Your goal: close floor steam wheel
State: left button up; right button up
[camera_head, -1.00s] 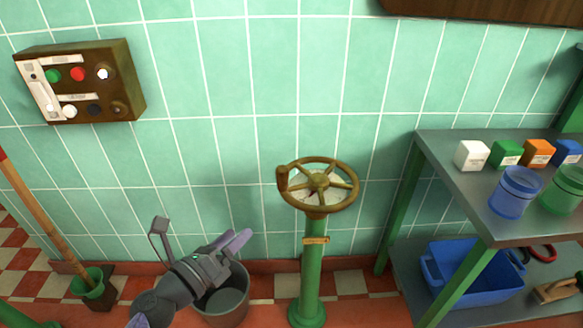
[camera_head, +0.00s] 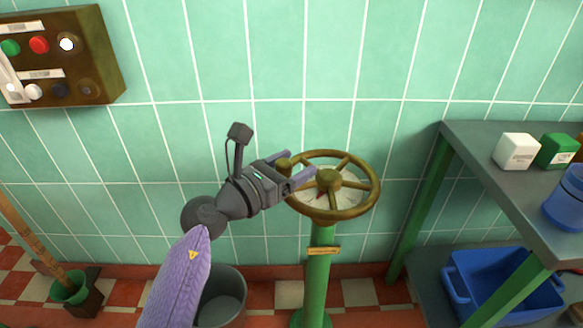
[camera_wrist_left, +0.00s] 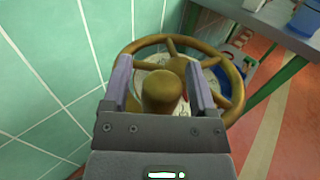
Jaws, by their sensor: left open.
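The steam wheel (camera_head: 374,190) is a brass-coloured handwheel with spokes, lying flat on top of a green floor pipe (camera_head: 319,270). A pale dial shows beneath its spokes. A knob (camera_head: 284,164) stands up from the rim on its left side. My left gripper (camera_head: 297,166) is at the left side of the wheel, with its fingers open around the knob. In the left wrist view the knob (camera_wrist_left: 163,92) stands between the two open fingers, and the wheel (camera_wrist_left: 235,95) spreads out beyond. Whether a finger touches the knob I cannot tell. My right gripper is not in view.
A green-legged metal table (camera_head: 480,180) stands to the right, with a white box (camera_head: 516,151), a green box (camera_head: 557,151) and a blue bin (camera_head: 490,285) below. A control box (camera_head: 75,60) hangs on the tiled wall. A grey bucket (camera_head: 224,300) stands left of the pipe.

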pick_arm(q)
grip_shut()
dwell(1.4)
